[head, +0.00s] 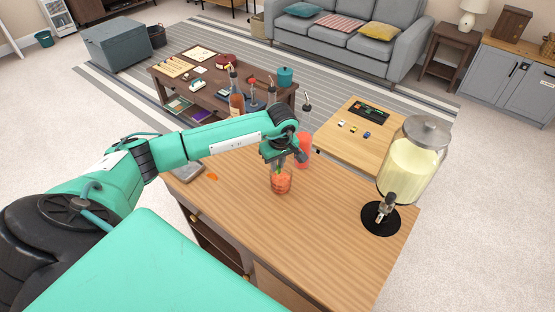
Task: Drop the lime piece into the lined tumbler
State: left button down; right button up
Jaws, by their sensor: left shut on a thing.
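The tumbler (281,184) stands upright on the wooden bar top, with orange-red contents showing through its clear wall. My left gripper (277,166) points down right over the tumbler's mouth and is shut on a small green thing, apparently the lime piece (278,172). The piece is mostly hidden by the fingers and is at about rim height; I cannot tell whether it is inside the rim. My right gripper is not in view.
Bottles with pourers (237,100) and a red-filled bottle (304,145) stand behind my left gripper. A drink dispenser (407,165) stands at the right on a black base. A small orange piece (212,177) lies at left. The front bar top (320,240) is clear.

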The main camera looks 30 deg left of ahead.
pick_arm(q)
jog(key=c, duration=1.3)
grip_release()
jog(key=shift+s+d+r+b, duration=0.2)
jog(key=shift+r+b, duration=0.5)
jog(key=shift+r, duration=1.6)
jog(key=shift+s+d+r+b, duration=0.1)
jog(key=shift+d+r+b, duration=0.4)
jog(key=shift+r, duration=1.8)
jog(key=shift+s+d+r+b, duration=0.1)
jog(key=shift+r+b, duration=0.75)
jog(key=shift+r, duration=1.45)
jog(key=shift+f, duration=0.1)
